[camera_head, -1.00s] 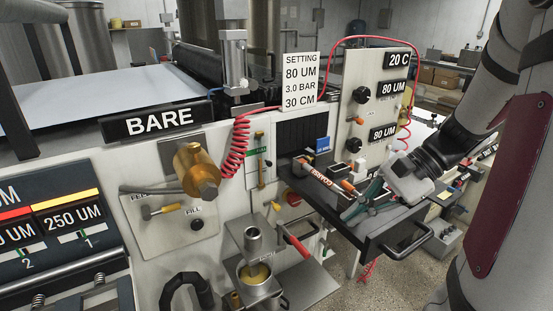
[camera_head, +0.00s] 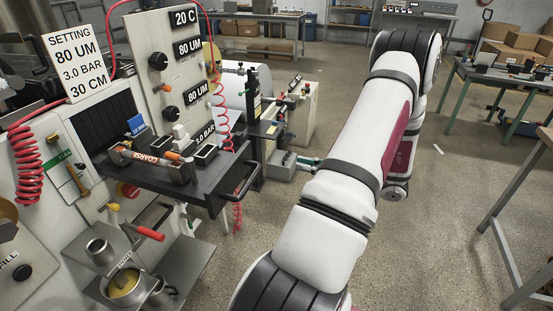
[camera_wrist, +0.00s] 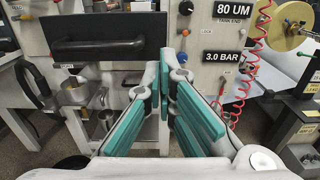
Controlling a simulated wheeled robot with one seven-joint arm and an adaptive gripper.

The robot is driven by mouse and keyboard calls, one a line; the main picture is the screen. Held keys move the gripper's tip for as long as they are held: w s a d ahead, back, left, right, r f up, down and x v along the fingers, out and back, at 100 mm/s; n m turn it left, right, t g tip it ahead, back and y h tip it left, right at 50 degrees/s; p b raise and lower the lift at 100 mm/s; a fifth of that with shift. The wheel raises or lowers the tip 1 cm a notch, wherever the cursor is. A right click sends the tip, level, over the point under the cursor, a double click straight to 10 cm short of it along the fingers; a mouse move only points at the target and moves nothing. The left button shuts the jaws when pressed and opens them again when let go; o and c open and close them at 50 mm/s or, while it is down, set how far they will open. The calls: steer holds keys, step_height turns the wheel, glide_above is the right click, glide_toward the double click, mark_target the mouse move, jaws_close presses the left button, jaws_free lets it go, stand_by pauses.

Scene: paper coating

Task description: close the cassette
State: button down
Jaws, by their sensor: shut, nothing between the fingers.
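The cassette looks like the black drawer (camera_head: 178,183) standing out from the machine front in the head view. A bar handle (camera_head: 240,178) is on its front. A roller marked COARSE (camera_head: 155,165) lies across its top. In the wrist view, its black front panel (camera_wrist: 140,28) and handle (camera_wrist: 97,50) fill the upper left. My gripper (camera_wrist: 165,68) is shut and empty, with teal fingers together near the panel's lower right corner in that view. In the head view, its teal fingertips (camera_head: 303,162) show small, right of the drawer and apart from it.
A control panel with knobs (camera_head: 170,98) stands behind the drawer. Red coiled hoses hang at its right and at the far left. A metal cup (camera_head: 122,284) sits below the drawer. A bench (camera_head: 500,85) stands at right.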

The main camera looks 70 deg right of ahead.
mark_target(250, 154)
steer(key=w, duration=0.4)
steer(key=w+a+p, duration=0.1)
steer(key=w, duration=0.4)
steer(key=w+p, duration=0.1)
steer(key=w, duration=0.3)
steer(key=shift+w+a, duration=0.15)
steer(key=shift+w, duration=0.1)
steer(key=w+a+b, duration=0.1)
steer(key=w+b, duration=0.7)
steer(key=w, duration=1.1)
steer(key=w+a+b, duration=0.2)
steer(key=w+b, duration=0.5)
steer(key=w, duration=1.3)
steer(key=shift+w+a+b, duration=0.2)
steer(key=shift+a+b, duration=0.05)
steer(key=shift+b, duration=0.1)
steer(key=shift+w+r, duration=0.1)
steer(key=shift+r, duration=0.1)
